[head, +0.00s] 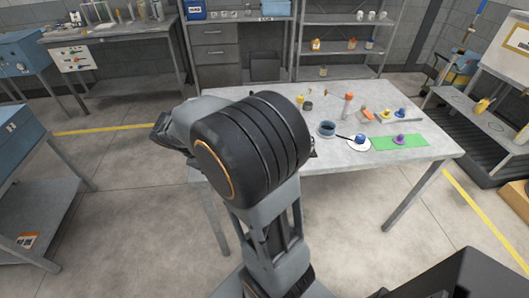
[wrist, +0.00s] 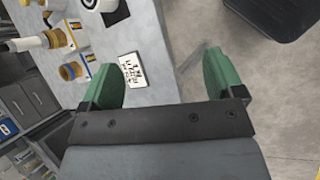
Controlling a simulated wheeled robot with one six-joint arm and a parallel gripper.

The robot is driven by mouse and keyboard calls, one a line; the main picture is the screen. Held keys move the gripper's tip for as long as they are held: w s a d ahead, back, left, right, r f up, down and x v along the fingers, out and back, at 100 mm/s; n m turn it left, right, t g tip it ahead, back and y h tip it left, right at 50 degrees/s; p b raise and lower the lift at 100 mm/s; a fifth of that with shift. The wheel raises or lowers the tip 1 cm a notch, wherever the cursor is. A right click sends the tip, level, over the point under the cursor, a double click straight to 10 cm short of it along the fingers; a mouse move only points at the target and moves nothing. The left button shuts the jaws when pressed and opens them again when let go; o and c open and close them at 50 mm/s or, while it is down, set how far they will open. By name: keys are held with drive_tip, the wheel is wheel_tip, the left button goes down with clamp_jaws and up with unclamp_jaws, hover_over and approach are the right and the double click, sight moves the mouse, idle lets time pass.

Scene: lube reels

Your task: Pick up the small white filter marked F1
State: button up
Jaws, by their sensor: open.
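I cannot make out the mark F1 on anything. Several small white objects (head: 371,15) stand on the upper rack shelf in the head view; they could be filters, but no marking is readable. In the wrist view my gripper (wrist: 160,70) has its two green fingers wide apart, with nothing between them but a card and the table edge beyond. The card (wrist: 133,70) is white with black writing, too small to read, and lies on the tabletop near the left finger. In the head view my arm hides the gripper's fingers and the table's left part.
A stepped stand (head: 480,118) is at right.

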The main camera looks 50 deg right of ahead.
drive_tip(key=w+d+f+n+g+h, duration=0.1)
drive_tip(key=d+f+n+h, duration=0.1)
drive_tip(key=d, duration=0.3)
drive_tip(key=w+d+f+n+g+h, duration=0.1)
drive_tip(key=w+d+f+n+h, duration=0.1)
drive_tip(key=d+f, duration=0.2)
drive_tip(key=w+d+f+n+g+h, duration=0.1)
drive_tip(key=d+f, duration=0.3)
drive_tip(key=d, duration=0.4)
drive_tip(key=shift+w+n+h+b, duration=0.25)
drive_tip(key=shift+n+h+b, duration=0.2)
drive_tip(key=shift+n, duration=0.25)
drive_tip(key=shift+p+x, duration=0.5)
drive_tip(key=shift+x, duration=2.6)
drive_tip(key=shift+r, duration=0.15)
drive_tip(key=c, duration=1.1)
drive_tip(key=shift+r, duration=0.1)
